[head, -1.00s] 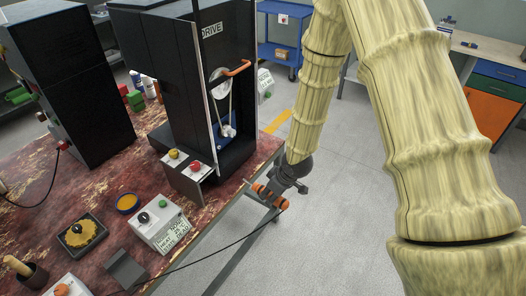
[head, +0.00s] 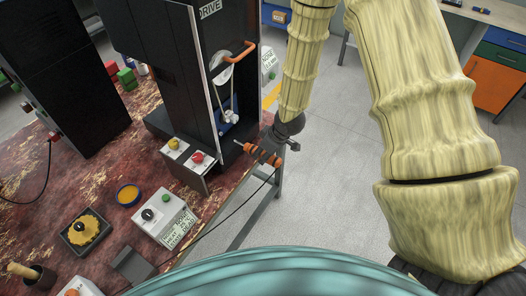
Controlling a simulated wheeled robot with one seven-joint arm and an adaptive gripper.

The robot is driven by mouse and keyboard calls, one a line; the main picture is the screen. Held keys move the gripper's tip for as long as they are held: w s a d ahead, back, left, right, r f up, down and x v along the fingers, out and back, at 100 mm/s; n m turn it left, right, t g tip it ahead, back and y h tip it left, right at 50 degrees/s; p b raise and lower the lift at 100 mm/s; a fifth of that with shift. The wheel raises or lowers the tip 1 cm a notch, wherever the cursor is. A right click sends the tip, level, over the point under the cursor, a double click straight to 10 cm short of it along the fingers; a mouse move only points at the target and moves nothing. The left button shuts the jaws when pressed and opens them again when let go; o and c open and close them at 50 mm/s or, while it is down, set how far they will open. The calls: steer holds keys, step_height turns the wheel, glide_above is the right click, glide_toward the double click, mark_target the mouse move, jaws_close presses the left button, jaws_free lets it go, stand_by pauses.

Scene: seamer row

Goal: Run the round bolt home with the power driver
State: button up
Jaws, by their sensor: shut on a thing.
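The power driver (head: 257,152) is a slim orange-and-black tool with a dark cord. My gripper (head: 274,146) is shut on it and holds it off the near right edge of the bench, in front of the black machine marked DRIVE (head: 172,60). The driver's thin tip points left, towards the lower front of the machine. It looks apart from the machine, but the depth is hard to judge. I cannot make out the round bolt at this size.
The machine's front has a crank with an orange handle (head: 240,51) and a small panel with yellow and red knobs (head: 187,155). A grey control box (head: 165,219) stands on the red worn bench (head: 95,188). The cord trails across the bench edge. The floor (head: 330,160) at right is clear.

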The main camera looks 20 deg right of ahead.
mark_target(249, 144)
steer(key=w, duration=0.1)
steer(key=w+f, duration=0.1)
steer(key=shift+w+a, duration=0.35)
steer(key=shift+a, duration=0.05)
steer(key=shift+w+a, duration=0.15)
steer(key=shift+w, duration=0.1)
steer(key=shift+w+a+r, duration=0.1)
steer(key=shift+a+r, duration=0.15)
steer(key=shift+a, duration=0.15)
steer(key=shift+w+a+f, duration=0.2)
steer(key=shift+w+a, duration=0.2)
steer(key=shift+w, duration=0.35)
steer(key=shift+a+r, duration=0.15)
steer(key=shift+w+a, duration=0.1)
steer(key=shift+w, duration=0.1)
steer(key=shift+w+a+r, duration=0.1)
steer(key=shift+w+a, duration=0.1)
steer(key=shift+w, duration=0.05)
stand_by(2.3)
steer(key=shift+s+d, duration=0.1)
